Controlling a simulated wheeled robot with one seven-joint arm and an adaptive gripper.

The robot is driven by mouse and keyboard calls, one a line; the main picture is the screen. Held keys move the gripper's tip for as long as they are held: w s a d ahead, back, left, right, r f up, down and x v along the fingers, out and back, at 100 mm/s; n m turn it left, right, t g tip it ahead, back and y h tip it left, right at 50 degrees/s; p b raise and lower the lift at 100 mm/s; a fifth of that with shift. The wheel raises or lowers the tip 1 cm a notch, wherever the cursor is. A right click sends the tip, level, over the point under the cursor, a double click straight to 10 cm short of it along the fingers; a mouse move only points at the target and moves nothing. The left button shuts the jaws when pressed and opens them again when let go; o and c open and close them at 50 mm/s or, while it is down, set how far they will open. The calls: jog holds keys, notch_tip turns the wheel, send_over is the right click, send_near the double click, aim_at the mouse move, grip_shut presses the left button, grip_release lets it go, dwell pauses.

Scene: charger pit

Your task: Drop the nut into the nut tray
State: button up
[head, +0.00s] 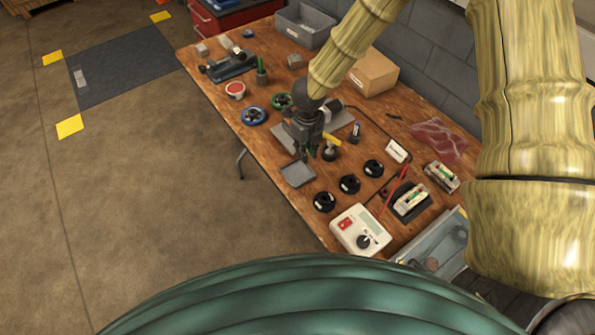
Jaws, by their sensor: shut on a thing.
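My gripper (306,154) points down over the wooden table, just above and beside the far edge of a small grey tray (297,175), which looks like the nut tray. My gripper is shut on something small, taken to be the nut. The nut itself is too small and dark to make out between the fingers. The bare floor of the tray shows, and I see nothing lying in it.
Several black round holders (324,202) stand just in front of the tray. A white meter (360,231) sits at the near edge. Blue (253,116) and green rings lie at left. A cardboard box (374,73) and a grey bin (304,25) stand farther back.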

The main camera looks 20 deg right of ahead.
jog(key=f+b, duration=0.1)
jog(key=f, duration=0.1)
jog(key=w+f+b, duration=0.1)
jog(key=f+b, duration=0.1)
jog(key=f, duration=0.1)
jog(key=shift+f, duration=0.1)
jog(key=shift+s+r, duration=0.35)
jog(key=shift+s, duration=0.2)
jog(key=o, duration=0.9)
jog(key=shift+w+a+f, duration=0.1)
jog(key=shift+w+f, duration=0.2)
jog(key=shift+w, duration=0.1)
jog(key=shift+s+r, duration=0.2)
jog(key=shift+s, duration=0.05)
notch_tip(320, 180, up, 12)
